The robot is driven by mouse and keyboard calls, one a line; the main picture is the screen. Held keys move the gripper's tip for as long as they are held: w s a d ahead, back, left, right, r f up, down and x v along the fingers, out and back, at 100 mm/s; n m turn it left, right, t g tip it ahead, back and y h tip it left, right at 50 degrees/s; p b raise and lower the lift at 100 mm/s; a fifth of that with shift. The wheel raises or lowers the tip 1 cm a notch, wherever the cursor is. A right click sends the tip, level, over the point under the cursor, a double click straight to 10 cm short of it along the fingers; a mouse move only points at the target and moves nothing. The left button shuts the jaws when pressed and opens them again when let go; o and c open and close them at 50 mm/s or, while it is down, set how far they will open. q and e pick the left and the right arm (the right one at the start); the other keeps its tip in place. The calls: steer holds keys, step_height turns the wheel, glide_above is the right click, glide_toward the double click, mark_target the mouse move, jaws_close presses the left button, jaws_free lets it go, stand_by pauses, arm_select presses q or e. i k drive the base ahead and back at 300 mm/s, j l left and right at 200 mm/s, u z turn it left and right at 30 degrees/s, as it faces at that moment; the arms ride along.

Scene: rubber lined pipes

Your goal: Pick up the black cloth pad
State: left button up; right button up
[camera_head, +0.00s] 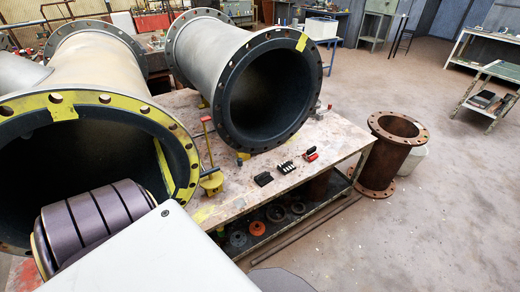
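A small dark block-like item (263,179) lies on the worn table (235,188), near its front edge; it may be the black cloth pad, but it is too small to tell its material. To its right lies a black item with pale ends or marks (286,167). Farther right is a black and red item (310,154). These items lie apart from one another on the table top. Neither of my grippers shows in the head view.
The lower shelf holds rings (276,213). A rusty flanged pipe (390,160) stands right; floor beyond is open.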

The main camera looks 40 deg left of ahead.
mark_target(264, 179)
steer(key=i+l+u, duration=0.25)
steer(key=i+u, duration=0.2)
steer(key=i+l+u, duration=0.8)
steer(key=l+u, duration=0.15)
